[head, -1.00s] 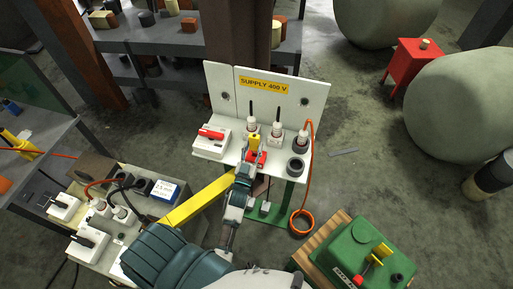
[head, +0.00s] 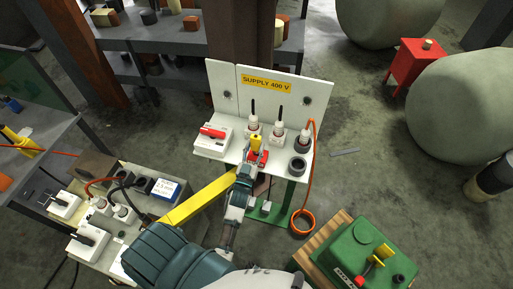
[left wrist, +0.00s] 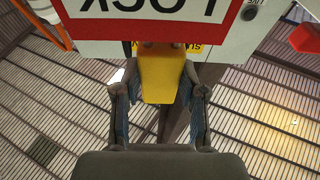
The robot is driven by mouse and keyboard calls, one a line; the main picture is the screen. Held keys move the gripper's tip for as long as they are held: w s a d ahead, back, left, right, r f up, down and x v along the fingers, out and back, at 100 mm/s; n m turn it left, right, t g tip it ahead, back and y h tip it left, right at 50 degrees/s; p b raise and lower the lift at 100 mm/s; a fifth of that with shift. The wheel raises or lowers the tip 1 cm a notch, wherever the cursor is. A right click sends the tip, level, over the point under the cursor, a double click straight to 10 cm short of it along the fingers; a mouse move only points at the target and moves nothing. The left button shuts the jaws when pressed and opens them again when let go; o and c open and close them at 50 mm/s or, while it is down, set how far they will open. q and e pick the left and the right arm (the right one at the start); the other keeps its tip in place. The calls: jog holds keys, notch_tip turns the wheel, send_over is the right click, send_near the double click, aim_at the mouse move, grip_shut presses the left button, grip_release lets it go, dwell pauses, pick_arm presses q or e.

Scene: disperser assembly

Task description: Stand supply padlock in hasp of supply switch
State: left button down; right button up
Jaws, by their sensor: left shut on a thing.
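My left gripper (head: 247,166) is shut on the yellow padlock (head: 256,143), at the front edge of the white supply shelf. In the left wrist view, the yellow padlock body (left wrist: 158,80) sits between the two fingers. A red-bordered LOCK label (left wrist: 155,22) shows upside down beyond it; a red piece (head: 262,156) shows beside the gripper in the head view. The supply switch (head: 212,140) is a white box with a red handle, left of the padlock on the shelf. Its hasp cannot be made out, nor can the padlock's shackle. My right gripper is out of view.
The SUPPLY 400 V panel (head: 285,95) stands behind the shelf. Upright white sockets (head: 278,135) and a dark ring (head: 298,165) are close right of the padlock. An orange cable (head: 312,150) hangs at the right. A green box (head: 365,262) stands at lower right.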

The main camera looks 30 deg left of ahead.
pick_arm(q)
jog(key=shift+a+f, duration=0.1)
jog(key=shift+f, duration=0.05)
jog(key=shift+d+r+p, duration=0.5)
jog(key=shift+r, duration=0.05)
jog(key=shift+d+r, duration=0.1)
jog(key=shift+a, duration=0.25)
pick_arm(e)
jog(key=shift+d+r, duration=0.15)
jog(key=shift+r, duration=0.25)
pick_arm(q)
jog(key=shift+a, duration=0.1)
